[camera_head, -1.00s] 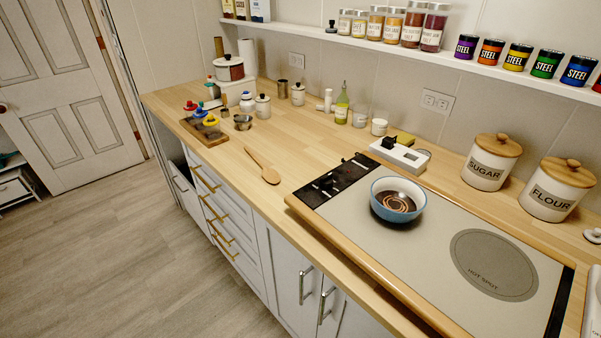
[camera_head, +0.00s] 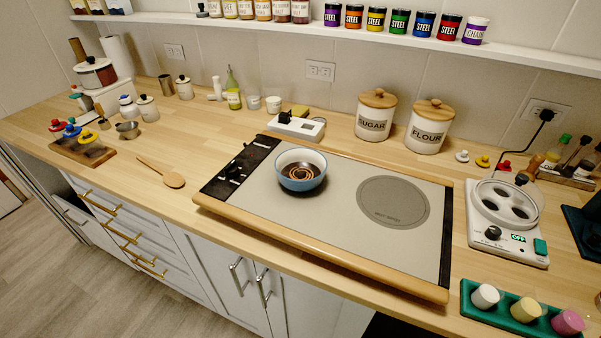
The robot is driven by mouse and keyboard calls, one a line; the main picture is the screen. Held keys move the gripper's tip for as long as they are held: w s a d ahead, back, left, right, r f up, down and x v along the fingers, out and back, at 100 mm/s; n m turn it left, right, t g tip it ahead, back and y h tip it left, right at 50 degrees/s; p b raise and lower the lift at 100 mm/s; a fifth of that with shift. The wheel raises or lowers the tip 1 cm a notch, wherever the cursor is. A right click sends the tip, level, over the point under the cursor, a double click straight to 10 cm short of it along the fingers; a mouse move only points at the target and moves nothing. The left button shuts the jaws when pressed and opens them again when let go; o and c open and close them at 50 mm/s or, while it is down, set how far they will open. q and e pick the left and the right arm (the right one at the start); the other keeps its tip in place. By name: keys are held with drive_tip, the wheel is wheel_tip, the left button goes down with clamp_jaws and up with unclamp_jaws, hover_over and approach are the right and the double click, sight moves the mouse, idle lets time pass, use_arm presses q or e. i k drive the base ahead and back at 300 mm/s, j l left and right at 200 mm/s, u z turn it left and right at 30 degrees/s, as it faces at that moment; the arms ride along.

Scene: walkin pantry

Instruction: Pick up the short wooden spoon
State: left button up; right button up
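The short wooden spoon (camera_head: 163,174) lies flat on the wooden counter, left of the cooktop. Its round bowl end points to the lower right, near the counter's front edge, and its handle points to the upper left. Nothing covers it. Neither of my grippers shows in the head view.
The cooktop (camera_head: 330,200) holds a blue bowl (camera_head: 301,170). Sugar and flour jars (camera_head: 375,115) stand behind the cooktop. Counter around the spoon is clear.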

sight(172, 179)
drive_tip(key=j+z, duration=0.15)
drive_tip(key=j, duration=0.35)
drive_tip(key=j+z, duration=0.2)
drive_tip(key=j, duration=0.3)
drive_tip(key=j+z, duration=0.15)
drive_tip(key=j, duration=0.3)
drive_tip(key=k+j+z, duration=0.2)
drive_tip(key=j, duration=0.3)
drive_tip(key=j+z, duration=0.15)
drive_tip(key=j, duration=0.3)
